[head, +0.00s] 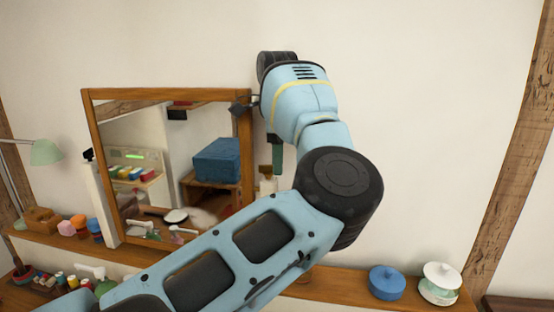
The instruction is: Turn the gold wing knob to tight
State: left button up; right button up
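I cannot make out the gold wing knob; my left arm covers much of the area by the mirror's right side. The wood-framed mirror (165,93) stands tilted on the shelf against the wall. My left arm reaches up from the lower left and bends back at its elbow. A small dark part that looks like my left gripper (240,107) is at the upper right of the mirror frame. Its fingers are too small and dark to tell whether they are open or hold anything. My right gripper is out of view.
The wooden shelf (340,286) runs along the wall. A blue lidded pot (387,283) and a white lidded jar (440,283) stand at its right. A green lamp (46,152) and small coloured pots (79,224) are at left. The wall at upper right is clear.

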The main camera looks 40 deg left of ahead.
pick_arm(q)
jog(key=shift+r, duration=3.9)
jog(key=shift+f, duration=0.1)
